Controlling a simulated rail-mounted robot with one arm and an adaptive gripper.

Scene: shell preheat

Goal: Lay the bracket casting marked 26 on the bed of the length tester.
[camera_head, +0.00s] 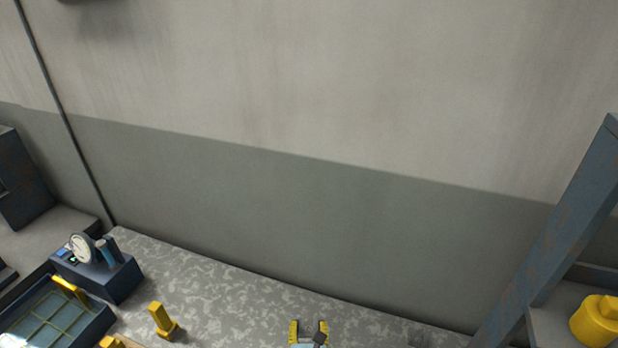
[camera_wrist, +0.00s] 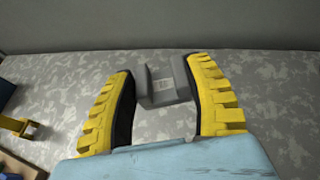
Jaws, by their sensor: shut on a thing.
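The mark on the label is too small to read. My gripper (camera_wrist: 160,76) has yellow ridged fingers, one on each side of the casting, and is shut on it. In the head view, my gripper (camera_head: 309,326) is at the bottom edge, over the mottled grey bench, and the casting is hard to make out there. I cannot identify the length tester or its bed for certain in either view.
A dark blue box with a round dial (camera_head: 80,248) stands at the bench's left end. Before it is a blue-framed gridded panel (camera_head: 50,318). A yellow post (camera_head: 160,318) stands nearby. A blue-grey upright (camera_head: 560,235) and a yellow part (camera_head: 597,322) are at right.

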